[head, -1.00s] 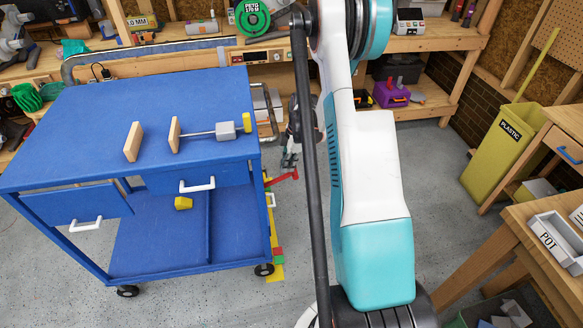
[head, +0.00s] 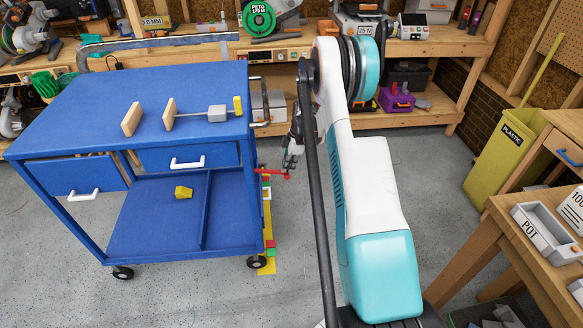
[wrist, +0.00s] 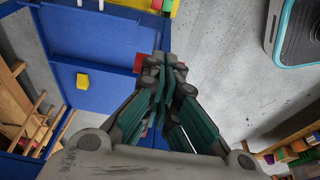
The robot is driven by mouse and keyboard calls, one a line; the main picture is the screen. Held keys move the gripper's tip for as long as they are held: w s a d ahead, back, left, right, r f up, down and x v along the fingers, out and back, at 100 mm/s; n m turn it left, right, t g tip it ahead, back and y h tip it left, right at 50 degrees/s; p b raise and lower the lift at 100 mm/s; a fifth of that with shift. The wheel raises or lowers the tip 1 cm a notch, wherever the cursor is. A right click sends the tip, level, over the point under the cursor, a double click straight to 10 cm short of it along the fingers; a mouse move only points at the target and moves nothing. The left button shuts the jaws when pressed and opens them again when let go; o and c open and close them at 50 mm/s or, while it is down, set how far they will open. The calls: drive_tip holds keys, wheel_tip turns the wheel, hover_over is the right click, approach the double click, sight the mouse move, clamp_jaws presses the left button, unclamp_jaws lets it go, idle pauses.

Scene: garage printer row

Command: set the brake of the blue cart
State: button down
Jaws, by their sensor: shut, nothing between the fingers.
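The blue cart (head: 90,95) stands at the left in the head view. A red lever (head: 272,172) sticks out from its right side, low down, and lies nearly level, its outer end slightly lower. My gripper (head: 291,160) is at the lever's outer end, just above it; I cannot tell whether they touch. In the wrist view my gripper (wrist: 166,68) has its fingers together with nothing between them. A bit of red (wrist: 138,62), likely the lever, shows just left of the fingertips, partly hidden by them.
A wooden paddle piece (head: 133,118) and a rod-like tool (head: 192,115) lie on the cart top. A yellow block (head: 183,192) sits on its lower shelf. A yellow bin (head: 500,160) and a wooden table (head: 490,245) stand right.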

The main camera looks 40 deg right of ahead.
drive_tip(key=shift+s+d+f+b, duration=0.15)
drive_tip(key=shift+f+b, duration=0.3)
drive_tip(key=shift+f, duration=0.85)
drive_tip(key=shift+d, duration=0.1)
drive_tip(key=shift+r, duration=0.1)
